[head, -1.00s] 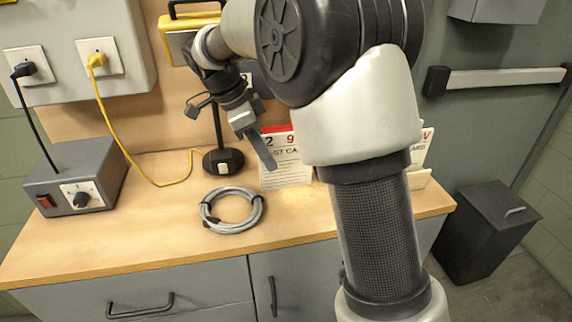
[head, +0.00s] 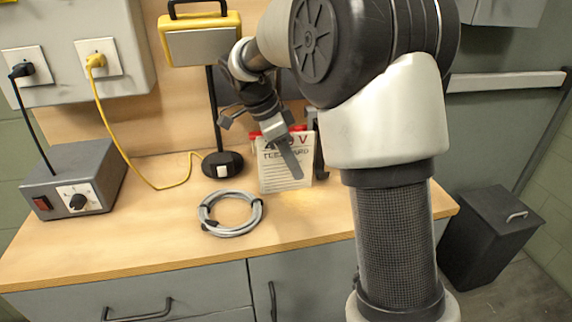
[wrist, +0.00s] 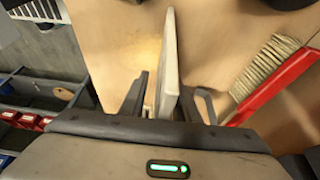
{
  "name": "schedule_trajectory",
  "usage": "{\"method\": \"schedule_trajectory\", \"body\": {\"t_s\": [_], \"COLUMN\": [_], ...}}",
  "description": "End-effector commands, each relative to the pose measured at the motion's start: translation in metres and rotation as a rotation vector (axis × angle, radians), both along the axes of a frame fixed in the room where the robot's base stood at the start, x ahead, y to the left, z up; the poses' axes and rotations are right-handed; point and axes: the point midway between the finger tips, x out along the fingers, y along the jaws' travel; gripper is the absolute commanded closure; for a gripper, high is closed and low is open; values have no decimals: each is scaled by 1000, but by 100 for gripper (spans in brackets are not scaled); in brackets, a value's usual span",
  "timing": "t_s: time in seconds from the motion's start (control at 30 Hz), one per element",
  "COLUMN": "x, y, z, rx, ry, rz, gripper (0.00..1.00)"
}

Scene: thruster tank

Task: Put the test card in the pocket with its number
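A white test card (head: 282,180) with dark and red print stands upright above the counter in the head view. A red "V" and "TEST CARD" show, but my gripper covers the rest of its number. My gripper (head: 287,150) is at the card, one finger slanting across its front. In the wrist view the card (wrist: 171,65) shows edge-on between the fingers of my gripper (wrist: 165,85). The fingers stand apart, with a gap on the left and the right finger very near the card. I cannot make out any numbered pocket.
A grey cable coil (head: 231,212) lies left of the card on the counter (head: 180,235). A yellow work lamp (head: 201,42) stands behind. A grey control box (head: 75,180) is at left. The wrist view shows a brush with a red handle (wrist: 275,85) and bins (wrist: 30,120).

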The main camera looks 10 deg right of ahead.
Motion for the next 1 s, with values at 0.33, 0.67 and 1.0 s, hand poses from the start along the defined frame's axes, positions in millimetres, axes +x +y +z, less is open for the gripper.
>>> {"method": "schedule_trajectory", "body": {"t_s": [0.33,0.67,1.0], "x": [0,0,0], "y": [1,0,-1], "z": [-5,-4,3], "rx": [0,0,0], "ry": [-1,0,-1], "rz": [1,0,-2], "gripper": [71,100,100]}}
